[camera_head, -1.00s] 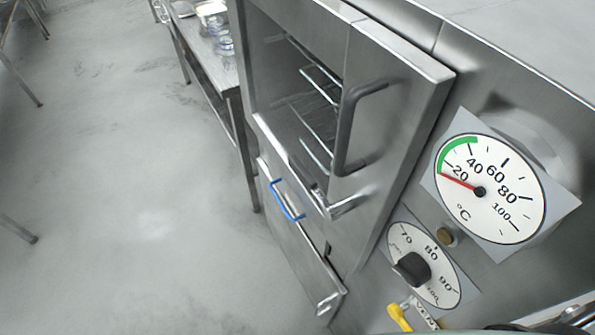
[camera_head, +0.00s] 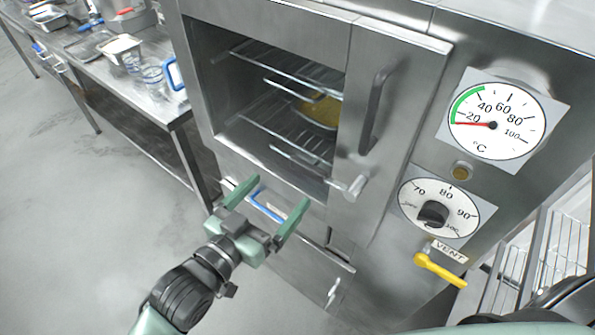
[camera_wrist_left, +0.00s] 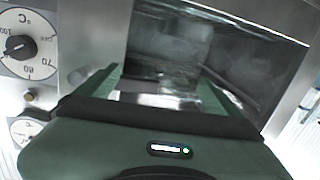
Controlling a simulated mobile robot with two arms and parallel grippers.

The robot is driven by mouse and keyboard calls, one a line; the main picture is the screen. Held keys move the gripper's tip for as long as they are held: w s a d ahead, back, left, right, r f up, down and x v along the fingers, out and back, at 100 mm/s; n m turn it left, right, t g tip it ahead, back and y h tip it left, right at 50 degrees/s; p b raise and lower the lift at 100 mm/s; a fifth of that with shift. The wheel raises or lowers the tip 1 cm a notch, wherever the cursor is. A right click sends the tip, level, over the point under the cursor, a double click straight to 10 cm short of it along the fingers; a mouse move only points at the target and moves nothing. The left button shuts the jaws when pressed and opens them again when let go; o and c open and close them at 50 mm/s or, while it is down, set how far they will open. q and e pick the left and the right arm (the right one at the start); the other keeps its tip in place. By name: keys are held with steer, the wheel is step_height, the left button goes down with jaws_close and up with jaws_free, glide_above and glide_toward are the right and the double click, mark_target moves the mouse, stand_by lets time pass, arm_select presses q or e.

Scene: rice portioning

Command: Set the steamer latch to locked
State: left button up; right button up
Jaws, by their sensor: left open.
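The steel steamer (camera_head: 405,60) stands in the middle of the head view. Its window shows wire racks and something yellow inside. The latch (camera_head: 352,187) is a short metal lever at the lower part of the steamer's front, below the dark vertical handle (camera_head: 375,113). My left gripper (camera_head: 272,204) is open and empty, in front of the lower steamer, left of the latch and apart from it in the picture. In the left wrist view the open fingers (camera_wrist_left: 164,88) face the steamer opening (camera_wrist_left: 195,55). My right gripper does not show.
A temperature gauge (camera_head: 492,122), a dial knob (camera_head: 433,213) and a yellow vent lever (camera_head: 440,270) are on the right panel. A steel table (camera_head: 150,100) with containers stands at left. Floor at lower left is clear.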

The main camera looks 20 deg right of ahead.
mark_target(306, 169)
arm_select(q)
step_height(306, 169, up, 4)
steer(key=s+h, duration=0.1)
steer(key=s, duration=0.2)
steer(key=shift+m, duration=0.4)
steer(key=p+x, duration=0.2)
steer(key=x, duration=0.5)
steer(key=shift+s+d+r, duration=0.1)
steer(key=shift+d+r, duration=0.05)
steer(key=shift+d, duration=0.2)
steer(key=shift+x, duration=0.75)
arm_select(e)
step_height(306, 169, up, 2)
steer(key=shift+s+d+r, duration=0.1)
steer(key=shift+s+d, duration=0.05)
